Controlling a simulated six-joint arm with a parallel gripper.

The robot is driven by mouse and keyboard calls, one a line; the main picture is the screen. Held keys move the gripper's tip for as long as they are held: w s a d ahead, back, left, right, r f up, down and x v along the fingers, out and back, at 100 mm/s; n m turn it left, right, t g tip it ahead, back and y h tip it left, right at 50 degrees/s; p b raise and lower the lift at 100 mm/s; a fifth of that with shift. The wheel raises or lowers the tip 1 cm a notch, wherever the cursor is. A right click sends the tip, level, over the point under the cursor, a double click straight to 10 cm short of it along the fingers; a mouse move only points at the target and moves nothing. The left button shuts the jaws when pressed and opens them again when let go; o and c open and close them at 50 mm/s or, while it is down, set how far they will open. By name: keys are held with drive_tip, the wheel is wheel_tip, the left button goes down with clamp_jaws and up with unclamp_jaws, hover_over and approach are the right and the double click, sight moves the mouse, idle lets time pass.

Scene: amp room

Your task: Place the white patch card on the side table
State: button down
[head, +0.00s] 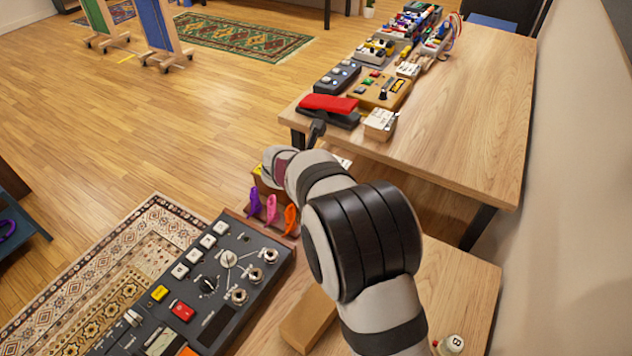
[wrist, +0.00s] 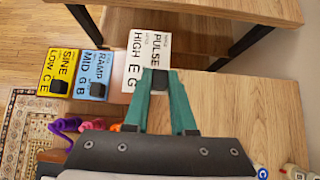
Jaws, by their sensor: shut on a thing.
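The white patch card (wrist: 137,62), printed "PULSE HIGH E G", shows in the wrist view with a dark grip block on its right part. My gripper (wrist: 160,78) has its teal fingers shut on that block. In the head view, my arm hides the gripper, and only a small white piece of the card (head: 343,161) shows beside it. A yellow card (wrist: 58,72) and a blue card (wrist: 94,76) lie to the left, apart from the fingers. A wooden table (head: 470,120) stands beyond the arm, and a lower wooden top (head: 460,282) lies nearer. I cannot tell which is the side table.
A dark mixer (head: 215,285) and purple, pink and orange clips (head: 272,208) lie left of my arm. A wall closes the right side.

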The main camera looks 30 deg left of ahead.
drive_tip(key=w+d+r, duration=0.1)
drive_tip(key=d+r, duration=0.4)
drive_tip(key=d, duration=0.3)
drive_tip(key=s+d+f+m+g+h, duration=0.1)
drive_tip(key=s+d+f+m+g, duration=0.4)
drive_tip(key=m, duration=0.6)
drive_tip(key=s+d+f+m+g, duration=0.2)
drive_tip(key=m+g, duration=0.5)
drive_tip(key=m, duration=0.4)
drive_tip(key=s+d+f+m+g+h, duration=0.1)
drive_tip(key=s+d+f+m+g, duration=0.4)
drive_tip(key=m, duration=0.7)
drive_tip(key=w+d+r+m+t+y, duration=0.1)
drive_tip(key=w+d+m+t+y, duration=0.25)
drive_tip(key=m, duration=0.75)
drive_tip(key=w+d+r+m+t, duration=0.1)
drive_tip(key=w+d+m+t, duration=0.1)
drive_tip(key=d+m+t, duration=0.65)
drive_tip(key=w+d+r+m+t+y, duration=0.15)
drive_tip(key=m+t, duration=0.25)
drive_tip(key=m, duration=1)
drive_tip(key=shift+y, duration=0.3)
drive_tip(key=f, duration=1.1)
drive_tip(key=shift+w+a, duration=0.15)
drive_tip(key=shift+w, duration=0.25)
